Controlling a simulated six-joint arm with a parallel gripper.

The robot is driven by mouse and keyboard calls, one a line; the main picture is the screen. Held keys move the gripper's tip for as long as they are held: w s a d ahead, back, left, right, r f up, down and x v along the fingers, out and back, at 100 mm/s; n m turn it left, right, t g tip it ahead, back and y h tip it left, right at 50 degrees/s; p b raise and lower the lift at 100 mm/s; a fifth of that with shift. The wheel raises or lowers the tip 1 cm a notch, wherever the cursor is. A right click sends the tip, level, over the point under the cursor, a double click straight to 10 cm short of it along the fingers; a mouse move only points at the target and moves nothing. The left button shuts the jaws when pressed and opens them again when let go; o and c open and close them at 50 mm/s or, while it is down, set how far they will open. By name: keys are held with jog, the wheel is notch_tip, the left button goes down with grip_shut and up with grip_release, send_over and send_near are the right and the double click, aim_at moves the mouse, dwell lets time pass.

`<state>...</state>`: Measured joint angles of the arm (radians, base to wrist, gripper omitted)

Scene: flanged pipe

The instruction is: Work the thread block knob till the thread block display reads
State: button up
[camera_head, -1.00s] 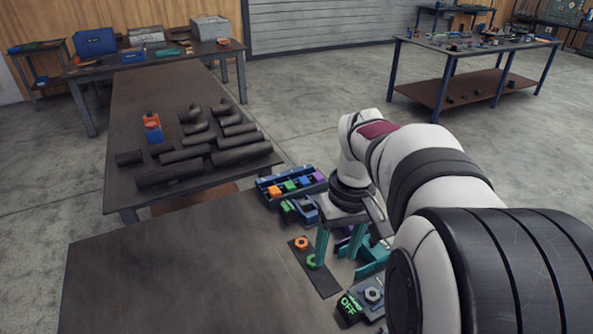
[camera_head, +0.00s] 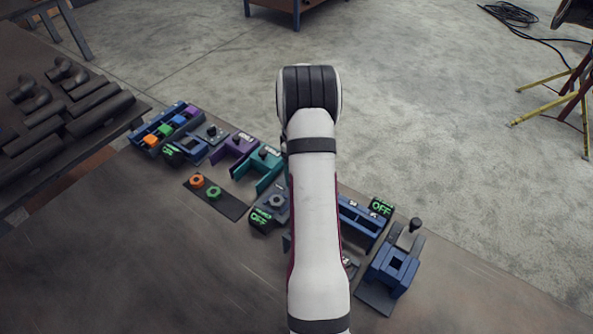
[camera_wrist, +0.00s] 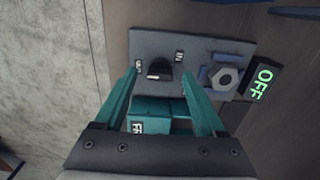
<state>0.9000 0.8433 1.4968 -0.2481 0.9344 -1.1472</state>
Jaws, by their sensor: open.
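In the wrist view, a grey plate (camera_wrist: 205,48) carries a dark knob (camera_wrist: 159,68), with small white labels on either side of it. A grey hex nut (camera_wrist: 224,78) sits on the same plate, beside a black display (camera_wrist: 262,83) reading green OFF. I take this as the thread block. In the head view, the nut (camera_head: 276,201) and the OFF display (camera_head: 260,218) show left of my arm, which hides the rest. My gripper (camera_wrist: 157,73) is open, its teal fingers either side of the knob in the picture; contact cannot be told. The head view hides my gripper.
A teal block (camera_wrist: 150,112) lies below the plate in the wrist view. In the head view, a mat (camera_head: 232,207) holds an orange and a green nut. A blue block (camera_head: 388,270) and another OFF display (camera_head: 381,207) stand right. The front table is clear.

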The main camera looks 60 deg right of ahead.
jog(key=shift+f, duration=0.3)
grip_shut()
dwell(0.4)
jog(key=m, duration=0.6)
jog(key=shift+m, duration=0.4)
jog(key=m, duration=0.6)
jog(key=shift+r, duration=0.1)
jog(key=shift+m, duration=0.4)
